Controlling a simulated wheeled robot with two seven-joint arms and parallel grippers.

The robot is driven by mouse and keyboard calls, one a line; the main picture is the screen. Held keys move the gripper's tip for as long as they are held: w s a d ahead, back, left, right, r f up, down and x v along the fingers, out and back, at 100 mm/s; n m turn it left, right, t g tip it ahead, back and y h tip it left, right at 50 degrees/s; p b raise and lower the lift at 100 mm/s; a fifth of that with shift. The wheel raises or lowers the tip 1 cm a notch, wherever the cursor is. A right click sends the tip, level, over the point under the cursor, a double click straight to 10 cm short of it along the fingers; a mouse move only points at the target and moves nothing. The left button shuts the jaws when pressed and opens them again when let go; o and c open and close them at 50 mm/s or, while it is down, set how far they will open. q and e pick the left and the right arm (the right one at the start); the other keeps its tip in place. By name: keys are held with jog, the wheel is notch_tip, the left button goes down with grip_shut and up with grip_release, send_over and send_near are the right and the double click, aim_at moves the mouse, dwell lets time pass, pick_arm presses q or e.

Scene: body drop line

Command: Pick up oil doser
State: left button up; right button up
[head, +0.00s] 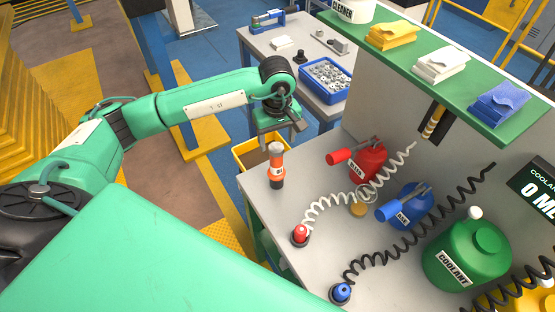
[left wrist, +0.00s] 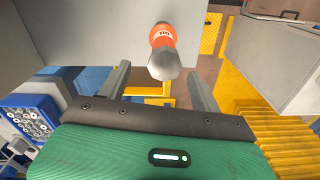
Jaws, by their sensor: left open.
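The oil doser (head: 276,165) is a small upright orange bottle with dark parts and a white label. It stands near the left corner of the grey workbench. In the left wrist view the orange doser (left wrist: 162,38) shows its label, with a grey faceted end towards the camera. My left gripper (head: 279,137) is open and empty, just above and behind the doser in the head view. In the left wrist view the doser lies between the lines of the two spread fingers (left wrist: 158,72). I cannot tell the exact gap. My right gripper is not in view.
On the workbench (head: 262,207) stand a red can (head: 371,162), a blue can (head: 411,205), a green coolant jug (head: 463,257) and coiled hoses. A green shelf (head: 452,92) with folded cloths overhangs its back. A yellow bin (head: 245,155) sits beside the bench.

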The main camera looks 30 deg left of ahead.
aim_at(277, 147)
pick_arm(q)
jog(key=shift+s+f+p, duration=0.1)
jog(key=shift+f+p, duration=0.15)
jog(key=shift+p, duration=0.05)
jog(key=f+p, duration=0.1)
jog(key=f, duration=0.1)
jog(key=f+p, duration=0.1)
jog(key=shift+s+d+f+p, duration=0.15)
jog(key=shift+s+f+p, duration=0.15)
jog(key=shift+f, duration=0.1)
jog(key=shift+w+f, duration=0.1)
jog(key=shift+f, duration=0.3)
jog(key=shift+c, duration=0.5)
jog(key=c, duration=0.9)
